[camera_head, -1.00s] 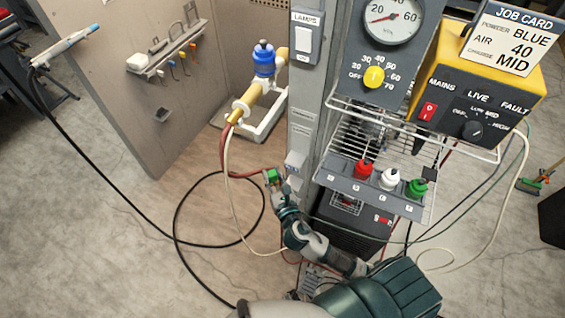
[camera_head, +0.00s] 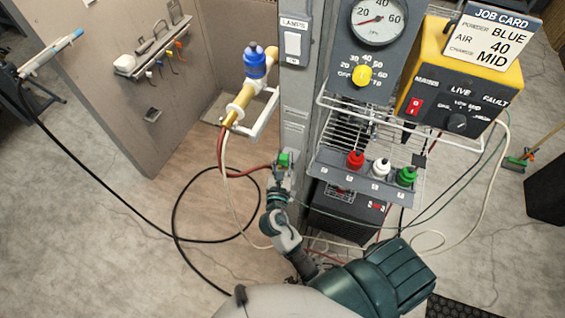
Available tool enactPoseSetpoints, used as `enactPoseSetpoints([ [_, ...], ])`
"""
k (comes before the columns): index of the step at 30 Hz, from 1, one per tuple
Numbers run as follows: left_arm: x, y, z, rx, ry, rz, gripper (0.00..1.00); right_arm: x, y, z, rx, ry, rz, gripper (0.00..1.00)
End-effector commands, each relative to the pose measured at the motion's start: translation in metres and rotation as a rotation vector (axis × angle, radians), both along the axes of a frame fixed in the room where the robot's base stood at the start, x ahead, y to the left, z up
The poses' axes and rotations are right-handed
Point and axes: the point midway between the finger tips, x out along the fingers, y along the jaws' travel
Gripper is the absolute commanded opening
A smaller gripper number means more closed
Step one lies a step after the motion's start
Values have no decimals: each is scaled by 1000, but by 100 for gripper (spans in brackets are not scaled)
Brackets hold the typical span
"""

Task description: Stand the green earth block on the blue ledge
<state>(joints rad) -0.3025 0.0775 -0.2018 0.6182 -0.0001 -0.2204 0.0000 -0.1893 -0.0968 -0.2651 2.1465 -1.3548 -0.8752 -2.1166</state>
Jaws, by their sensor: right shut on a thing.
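The green earth block (camera_head: 284,159) is small and sits in the jaws of my right gripper (camera_head: 282,168). The gripper is shut on it, in front of the lower part of the grey post. A red cable runs to the block from the left. I cannot clearly make out a blue ledge. A small ledge on the post, at about this height, is now mostly hidden behind the block and gripper. I cannot tell whether the block touches it. My left gripper is not in view.
The grey post (camera_head: 296,100) carries a lamp switch and stands close to my right gripper. A wire rack (camera_head: 345,135) and a shelf with red, white and green bottles (camera_head: 360,180) are to the right. Cables (camera_head: 173,220) loop over the floor at left.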

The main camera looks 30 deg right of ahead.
Motion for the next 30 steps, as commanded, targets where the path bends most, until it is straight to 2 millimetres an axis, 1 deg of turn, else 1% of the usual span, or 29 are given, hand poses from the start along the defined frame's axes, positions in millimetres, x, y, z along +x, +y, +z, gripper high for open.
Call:
enactPoseSetpoints([
  [6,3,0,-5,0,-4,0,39,12,-12,-2,0,-2,1,2],
  [18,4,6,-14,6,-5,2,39,31,-39,-7,2,-2,0,2],
  [26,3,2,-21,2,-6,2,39,44,-52,-8,0,-3,1,2],
  [30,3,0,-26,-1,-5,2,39,44,-50,-19,0,0,1,2],
])
